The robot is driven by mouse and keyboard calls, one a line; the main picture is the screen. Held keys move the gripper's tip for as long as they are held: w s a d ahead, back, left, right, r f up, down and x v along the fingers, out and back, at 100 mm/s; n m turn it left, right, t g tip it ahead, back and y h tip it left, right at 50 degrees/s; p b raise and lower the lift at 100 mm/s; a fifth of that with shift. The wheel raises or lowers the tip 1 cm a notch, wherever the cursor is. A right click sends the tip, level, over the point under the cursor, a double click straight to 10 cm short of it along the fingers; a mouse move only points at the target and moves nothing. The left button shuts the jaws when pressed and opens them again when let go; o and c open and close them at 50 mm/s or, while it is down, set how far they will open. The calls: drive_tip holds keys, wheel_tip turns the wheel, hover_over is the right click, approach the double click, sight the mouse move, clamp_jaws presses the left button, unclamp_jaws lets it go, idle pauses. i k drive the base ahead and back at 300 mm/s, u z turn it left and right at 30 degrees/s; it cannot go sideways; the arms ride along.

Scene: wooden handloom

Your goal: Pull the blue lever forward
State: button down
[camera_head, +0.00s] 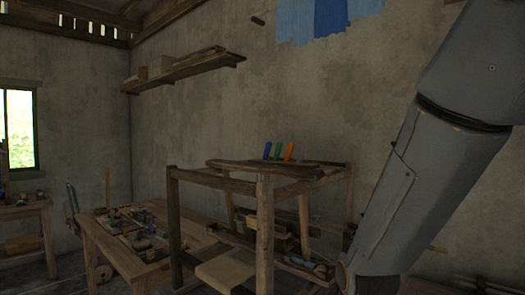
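My grey arm crosses the right side of the view, to the right of the loom and apart from the levers. My gripper is not in view.
A wooden table (120,258) with small items stands left of the loom. A smaller table (28,207) is near the window (18,130). A wall shelf (185,68) hangs above left. Blue cloth (325,18) hangs high on the wall. The air above the levers is clear.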

sight(268, 145)
drive_tip(key=u, duration=0.5)
drive_tip(key=i, duration=0.55)
drive_tip(key=u, duration=1.35)
drive_tip(key=i, duration=2.15)
drive_tip(key=z, duration=1.15)
drive_tip(key=i, duration=0.8)
drive_tip(key=z, duration=0.85)
